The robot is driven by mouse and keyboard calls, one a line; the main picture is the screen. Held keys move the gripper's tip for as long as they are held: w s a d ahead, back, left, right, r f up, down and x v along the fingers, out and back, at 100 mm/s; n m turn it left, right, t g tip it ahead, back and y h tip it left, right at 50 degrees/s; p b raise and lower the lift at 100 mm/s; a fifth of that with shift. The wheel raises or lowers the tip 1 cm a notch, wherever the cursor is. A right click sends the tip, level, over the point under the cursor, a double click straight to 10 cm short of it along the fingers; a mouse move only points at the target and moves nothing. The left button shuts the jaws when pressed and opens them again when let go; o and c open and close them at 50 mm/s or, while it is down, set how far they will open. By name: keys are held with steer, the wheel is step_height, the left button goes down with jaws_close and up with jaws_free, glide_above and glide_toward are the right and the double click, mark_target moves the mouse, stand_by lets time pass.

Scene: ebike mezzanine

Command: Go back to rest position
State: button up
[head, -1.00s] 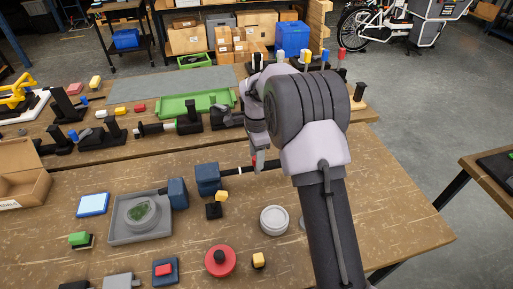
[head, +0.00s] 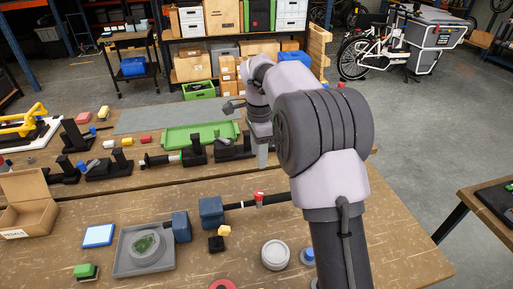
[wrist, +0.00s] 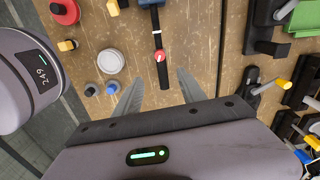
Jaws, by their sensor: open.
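My gripper (wrist: 161,76) is open in the wrist view, with its two grey fingers spread and nothing between them. Below and beyond the fingertips is a black rod with a red knob (wrist: 160,57), lying on the wooden table. In the head view my arm reaches from the lower right up over the workbench, and its wrist end is over the far bench. The fingers are mostly hidden there. The rod with its red knob (head: 259,198) shows on the near bench, beside a dark blue block (head: 211,212).
The near bench holds a grey tray (head: 122,269), a blue-and-white pad (head: 98,236), a round white container (head: 275,255) and an open cardboard box (head: 26,205). The far bench holds a green tray (head: 178,138) and black fixtures (head: 194,151). Open floor (head: 415,130) lies to the right.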

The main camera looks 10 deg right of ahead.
steer(key=s+a+r+n+t+y+b, duration=0.1)
steer(key=s+r+n+b, duration=0.2)
steer(key=s, duration=0.4)
steer(key=s+a+r+n+t+b, duration=0.1)
steer(key=s+r+n+t+b, duration=0.15)
steer(key=s, duration=0.45)
steer(key=s+a+f+n+t+b, duration=0.1)
steer(key=s+f+n+b, duration=0.1)
steer(key=s, duration=0.7)
steer(key=s+a+f+n+t+y+b, duration=0.1)
steer(key=s+f+n+b, duration=0.2)
steer(key=s, duration=0.7)
step_height(320, 180, down, 3)
steer(key=shift+a+n+b, duration=0.15)
steer(key=shift+n+b, duration=0.2)
steer(key=shift+n, duration=0.7)
steer(key=shift+s, duration=0.1)
